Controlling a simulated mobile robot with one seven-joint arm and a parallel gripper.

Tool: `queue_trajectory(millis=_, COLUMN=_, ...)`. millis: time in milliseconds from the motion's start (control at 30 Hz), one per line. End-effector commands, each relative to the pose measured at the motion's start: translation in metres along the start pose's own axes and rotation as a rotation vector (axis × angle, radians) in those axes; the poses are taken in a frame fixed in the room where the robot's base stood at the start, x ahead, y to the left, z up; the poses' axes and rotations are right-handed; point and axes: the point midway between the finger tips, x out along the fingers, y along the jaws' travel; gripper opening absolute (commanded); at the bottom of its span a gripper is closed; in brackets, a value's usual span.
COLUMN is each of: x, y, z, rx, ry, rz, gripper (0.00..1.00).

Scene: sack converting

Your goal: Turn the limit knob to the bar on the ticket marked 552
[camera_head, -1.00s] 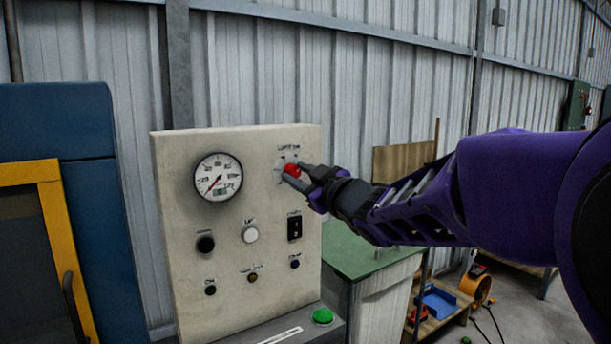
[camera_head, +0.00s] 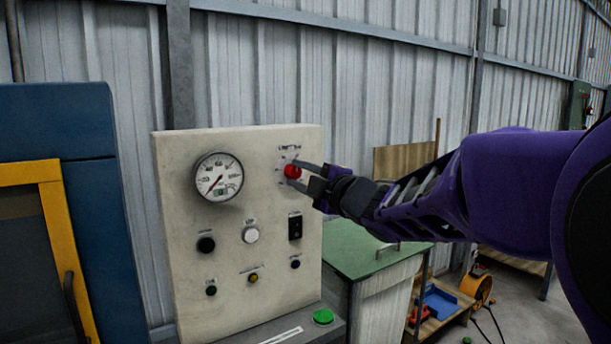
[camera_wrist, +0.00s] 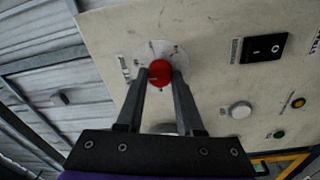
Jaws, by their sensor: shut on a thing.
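The limit knob is the red knob (camera_head: 292,171) at the upper right of the beige control panel (camera_head: 180,270). In the wrist view the red knob (camera_wrist: 160,73) sits on a pale round dial plate (camera_wrist: 153,50) with small marks around it, too small to read. My gripper (camera_head: 297,172) reaches in from the right and is shut on the red knob, one finger on each side. The wrist view shows the fingers (camera_wrist: 160,80) against both sides of it. No ticket marked 552 can be made out in these frames.
A round gauge (camera_head: 218,177) with a red needle is left of the knob. A black rocker switch (camera_head: 295,227), a white button (camera_head: 250,234) and several smaller buttons sit below. A green button (camera_head: 323,317) is at the base. A green-topped table (camera_head: 365,250) stands right of the panel.

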Motion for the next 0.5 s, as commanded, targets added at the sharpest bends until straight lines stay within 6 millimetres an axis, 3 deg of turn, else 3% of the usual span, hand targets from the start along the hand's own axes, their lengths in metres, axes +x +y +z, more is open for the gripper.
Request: queue_trajectory(millis=500, x=0.0002, y=0.0009, z=-0.0003, rx=-0.065, ry=0.003, rz=-0.002, gripper=0.00)
